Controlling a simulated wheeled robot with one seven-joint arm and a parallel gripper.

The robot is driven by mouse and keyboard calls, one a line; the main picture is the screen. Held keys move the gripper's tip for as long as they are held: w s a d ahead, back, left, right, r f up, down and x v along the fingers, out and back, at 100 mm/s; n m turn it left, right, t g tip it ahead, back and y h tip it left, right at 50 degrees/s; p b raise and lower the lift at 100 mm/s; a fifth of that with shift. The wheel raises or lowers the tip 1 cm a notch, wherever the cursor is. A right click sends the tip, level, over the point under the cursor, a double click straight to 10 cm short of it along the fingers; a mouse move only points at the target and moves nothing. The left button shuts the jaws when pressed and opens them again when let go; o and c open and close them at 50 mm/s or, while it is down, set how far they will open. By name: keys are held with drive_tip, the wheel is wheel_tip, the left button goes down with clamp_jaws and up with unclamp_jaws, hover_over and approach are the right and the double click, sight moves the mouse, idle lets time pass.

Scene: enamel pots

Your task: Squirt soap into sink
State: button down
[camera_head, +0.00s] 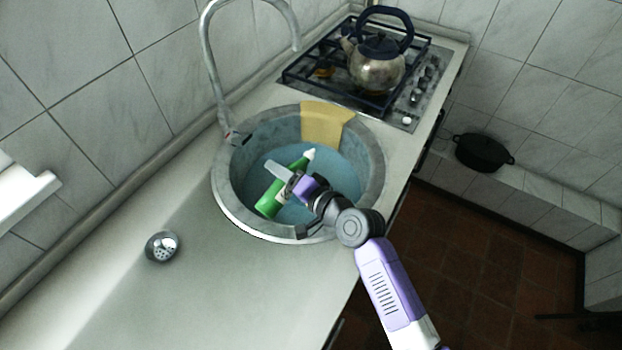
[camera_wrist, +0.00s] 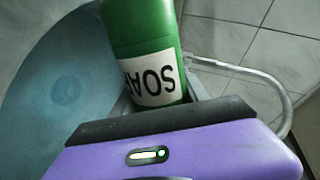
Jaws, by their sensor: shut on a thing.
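The green soap bottle (camera_head: 269,203) with a white nozzle is held over the round sink (camera_head: 226,198) in the head view. It is tilted, with the nozzle at the upper right and the base at the lower left. My gripper (camera_head: 290,180) is shut on it around its middle. In the wrist view the soap bottle (camera_wrist: 141,30) shows its white label reading SOAP, with my gripper (camera_wrist: 160,108) at its near side. The sink (camera_wrist: 45,70) shows bluish behind it, with a faint round drain. No soap stream is visible.
A yellow cloth (camera_head: 327,123) hangs over the sink's back rim. A curved metal faucet (camera_head: 211,70) rises behind the sink. A kettle (camera_head: 377,68) stands on the gas stove (camera_head: 405,108). A metal strainer (camera_head: 162,247) lies on the left counter, which is otherwise clear. A black pot (camera_head: 482,152) sits on a ledge.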

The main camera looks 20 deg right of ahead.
drive_tip(key=shift+f, duration=0.15)
idle(0.4)
drive_tip(key=shift+s+a+f+m+y+p, duration=0.1)
drive_tip(key=shift+s+a+m+y+p, duration=0.15)
drive_tip(key=shift+a+m+p, duration=0.4)
idle(2.4)
drive_tip(key=shift+d+f+m+g+b, duration=0.1)
drive_tip(key=shift+f+m+g+b, duration=0.2)
drive_tip(key=shift+f+m+b, duration=0.15)
idle(2.2)
